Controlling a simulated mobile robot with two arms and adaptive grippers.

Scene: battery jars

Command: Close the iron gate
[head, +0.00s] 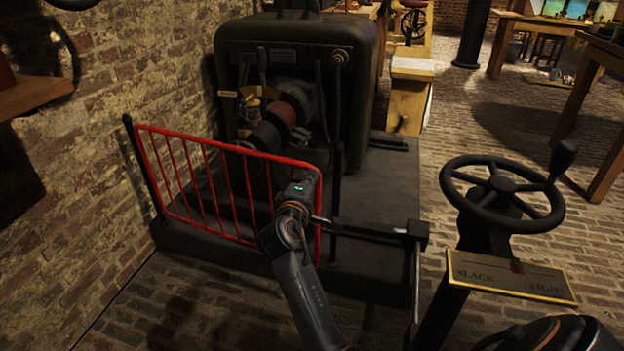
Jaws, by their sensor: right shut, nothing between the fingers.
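The iron gate (205,143) is a red barred frame on the left, standing in front of the dark machine. Its left side meets a black post (144,170) by the brick wall. Its right end is close to a second, taller black post (336,150); I cannot tell whether they touch. My right gripper (302,188) is shut and empty at the gate's right end, overlapping its bars in the picture. The fingertips are hard to make out, and contact with the gate cannot be told. My left gripper is not in view.
The dark machine (292,38) stands behind the gate on a grey plinth (385,190). A dark horizontal bar (372,231) runs right of the gate's end. A black handwheel (500,195) with a brass-edged plate (510,276) stands at right. Brick floor lies open beyond.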

